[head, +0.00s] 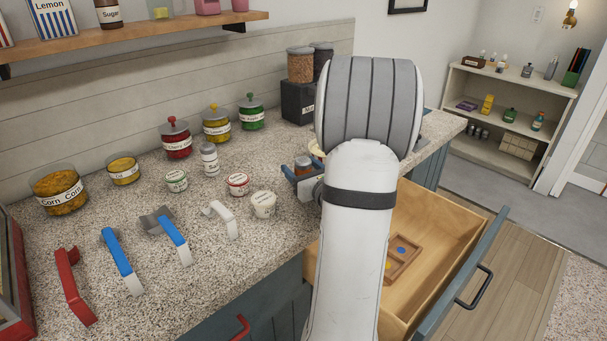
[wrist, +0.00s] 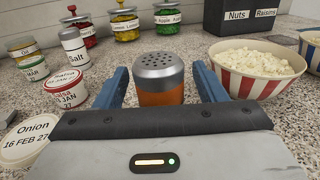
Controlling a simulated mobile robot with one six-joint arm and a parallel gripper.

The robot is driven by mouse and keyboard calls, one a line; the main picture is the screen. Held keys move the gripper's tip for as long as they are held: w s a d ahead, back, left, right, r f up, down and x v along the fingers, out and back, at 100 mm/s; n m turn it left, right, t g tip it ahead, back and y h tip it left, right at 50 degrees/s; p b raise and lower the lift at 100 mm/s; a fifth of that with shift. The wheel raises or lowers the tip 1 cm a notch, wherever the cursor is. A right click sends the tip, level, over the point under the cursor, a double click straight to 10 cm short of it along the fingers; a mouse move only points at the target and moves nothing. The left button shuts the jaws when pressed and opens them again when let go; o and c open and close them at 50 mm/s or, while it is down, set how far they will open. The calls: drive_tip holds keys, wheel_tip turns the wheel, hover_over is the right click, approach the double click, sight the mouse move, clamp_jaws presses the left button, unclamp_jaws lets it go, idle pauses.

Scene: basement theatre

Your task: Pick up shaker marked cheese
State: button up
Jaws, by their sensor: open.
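A shaker (wrist: 161,82) with a grey perforated metal lid and an orange body stands on the speckled counter in the wrist view. It also shows in the head view (head: 303,163), partly hidden by my arm. No label on it is readable from here. My gripper (wrist: 161,88) is open, with one blue finger on each side of the shaker and a gap showing on both sides. The shaker's lower part is hidden behind the gripper body. A white shaker marked Salt (wrist: 75,54) stands to the left.
A striped bowl of popcorn (wrist: 258,72) stands close on the right. Salsa (wrist: 66,90) and Onion (wrist: 28,138) tubs stand on the left. Lidded jars (head: 216,124) and a dark Nuts and Raisins dispenser (wrist: 236,18) are behind. An open drawer (head: 447,222) juts out below the counter.

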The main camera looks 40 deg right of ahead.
drive_tip(key=shift+w, duration=0.4)
drive_tip(key=c, duration=1.1)
drive_tip(key=shift+r, duration=0.1)
